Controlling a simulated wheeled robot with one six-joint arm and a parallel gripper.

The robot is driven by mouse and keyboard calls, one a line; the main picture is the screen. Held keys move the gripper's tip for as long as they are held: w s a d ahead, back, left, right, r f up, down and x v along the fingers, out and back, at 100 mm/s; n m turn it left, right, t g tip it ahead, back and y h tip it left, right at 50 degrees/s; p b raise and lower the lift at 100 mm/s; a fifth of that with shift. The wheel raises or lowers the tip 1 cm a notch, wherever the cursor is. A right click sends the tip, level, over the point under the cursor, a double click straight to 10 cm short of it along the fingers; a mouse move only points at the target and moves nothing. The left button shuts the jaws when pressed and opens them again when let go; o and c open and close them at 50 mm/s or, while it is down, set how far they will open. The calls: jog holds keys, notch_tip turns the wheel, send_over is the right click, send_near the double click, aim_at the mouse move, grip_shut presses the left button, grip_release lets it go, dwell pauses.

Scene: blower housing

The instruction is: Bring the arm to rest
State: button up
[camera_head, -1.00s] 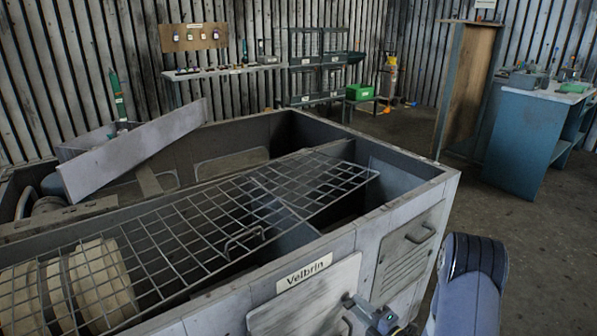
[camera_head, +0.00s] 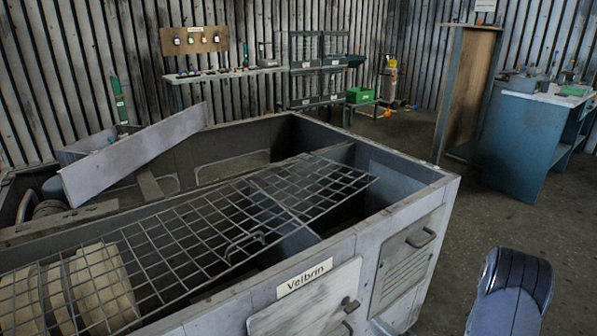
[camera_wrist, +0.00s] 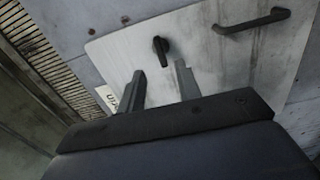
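My gripper (camera_wrist: 160,72) is open in the wrist view, with a clear gap between its two fingers and nothing in it. Its fingers point at a pale panel (camera_wrist: 220,62) with a dark turn knob (camera_wrist: 161,48) and a dark bar handle (camera_wrist: 252,21). The knob lies beyond the fingertips, apparently clear of them. In the head view my arm (camera_head: 510,290) shows at the lower right, while the gripper is almost wholly below the picture edge. The panel (camera_head: 300,307) is on the housing's front, with its knob (camera_head: 350,304) visible and looking closed.
The large grey housing (camera_head: 408,168) fills the left and middle, with a wire grid (camera_head: 215,232) over its top and a sign reading "Velbrin" (camera_head: 304,276). A blue workbench (camera_head: 525,140) and a cabinet (camera_head: 462,90) stand behind at right. The floor (camera_head: 490,222) between is open.

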aim_at(356, 308)
jog(key=x, duration=0.7)
jog(key=shift+a+b, duration=0.1)
jog(key=shift+b, duration=0.25)
jog(key=shift+w+f+n+b, duration=0.1)
jog(key=shift+w+n+b, duration=0.1)
jog(key=shift+n+b, duration=0.1)
jog(key=n+b, duration=0.3)
jog(key=n, duration=0.2)
jog(key=shift+s, duration=0.1)
jog(key=shift+a+r+n+b, duration=0.1)
jog(key=shift+r+n+b, duration=0.15)
jog(key=shift+n+b, duration=0.7)
jog(key=shift+n+p, duration=0.3)
jog(key=shift+n, duration=0.05)
jog(key=shift+r, duration=0.1)
